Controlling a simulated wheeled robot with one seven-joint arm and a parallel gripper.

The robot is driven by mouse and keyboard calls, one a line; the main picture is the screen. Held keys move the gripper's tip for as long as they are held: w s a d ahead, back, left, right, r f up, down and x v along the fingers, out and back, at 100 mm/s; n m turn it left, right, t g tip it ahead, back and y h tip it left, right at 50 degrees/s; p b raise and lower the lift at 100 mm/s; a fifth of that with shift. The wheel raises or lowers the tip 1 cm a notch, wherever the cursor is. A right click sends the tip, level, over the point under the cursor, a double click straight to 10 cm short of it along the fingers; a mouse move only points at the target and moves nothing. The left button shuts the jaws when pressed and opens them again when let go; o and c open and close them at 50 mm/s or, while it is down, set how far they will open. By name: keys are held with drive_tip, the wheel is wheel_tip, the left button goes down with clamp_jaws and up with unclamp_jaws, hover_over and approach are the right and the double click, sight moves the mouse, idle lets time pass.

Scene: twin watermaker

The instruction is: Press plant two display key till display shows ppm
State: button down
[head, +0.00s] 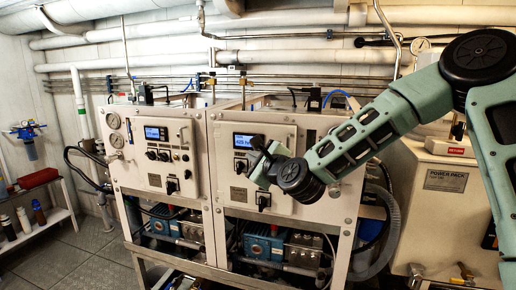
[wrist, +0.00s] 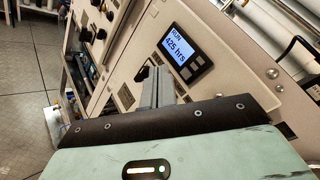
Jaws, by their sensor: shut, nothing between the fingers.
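The right-hand plant's display (head: 241,141) is a small lit blue screen on the upper part of a cream panel, partly covered by my gripper in the head view. In the wrist view the display (wrist: 177,45) reads "RUN 425 hrs", tilted. Dark keys (wrist: 195,64) sit in its black frame, along the edge below the text. My gripper (head: 262,160) is shut and empty in front of this panel. In the wrist view its fingertips (wrist: 152,72) are just below and left of the display. I cannot tell whether they touch the panel.
The left-hand plant has its own lit display (head: 155,133), with knobs and gauges. Pipes (head: 170,60) run along the back wall. A power pack cabinet (head: 445,180) stands at right, behind my arm. A shelf with bottles (head: 38,212) is at left. Floor at left is clear.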

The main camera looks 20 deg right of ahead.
sight(251, 148)
drive_tip(key=shift+w+d, duration=0.55)
drive_tip(key=shift+w, duration=0.15)
drive_tip(key=shift+w+d, duration=0.5)
drive_tip(key=shift+w, duration=0.2)
drive_tip(key=shift+w, duration=0.1)
idle(1.0)
drive_tip(key=shift+w+d, duration=0.2)
drive_tip(key=shift+w, duration=0.05)
drive_tip(key=shift+w+d, duration=0.25)
drive_tip(key=shift+w, duration=0.05)
idle(0.7)
drive_tip(key=shift+s+a, duration=0.1)
idle(0.3)
drive_tip(key=shift+s+a, duration=0.35)
drive_tip(key=shift+s, duration=0.2)
drive_tip(key=shift+b, duration=0.3)
drive_tip(key=shift+s+a, duration=0.75)
drive_tip(key=shift+s, duration=0.25)
drive_tip(key=shift+s+a, duration=0.75)
drive_tip(key=shift+s, duration=0.25)
